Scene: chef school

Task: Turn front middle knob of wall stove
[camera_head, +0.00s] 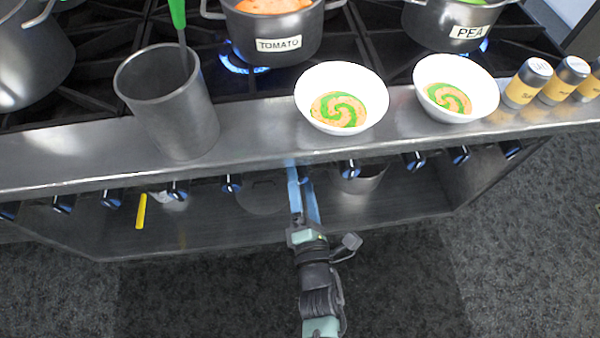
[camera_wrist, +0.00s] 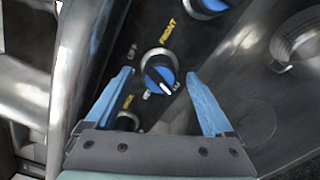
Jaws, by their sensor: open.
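In the wrist view a round knob (camera_wrist: 158,76) with a blue face, dark grip bar and white pointer mark sits on the stove's dark front panel. A yellow label that seems to read "FRONT" is beside it. My gripper (camera_wrist: 160,74) is open, with one blue finger on each side of this knob; I cannot tell whether either finger touches it. In the head view my gripper (camera_head: 297,170) reaches up to the front edge of the stove (camera_head: 250,140), between a knob (camera_head: 232,184) on the left and a knob (camera_head: 350,169) on the right. The knob between the fingers is mostly hidden there.
Bowls of soup (camera_head: 341,97) (camera_head: 456,88), a metal container (camera_head: 168,105) and shakers (camera_head: 528,83) stand along the stove's front ledge. Pots (camera_head: 272,28) stand on the burners behind. A shelf (camera_head: 400,190) below holds a few items. Other knobs line the panel.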

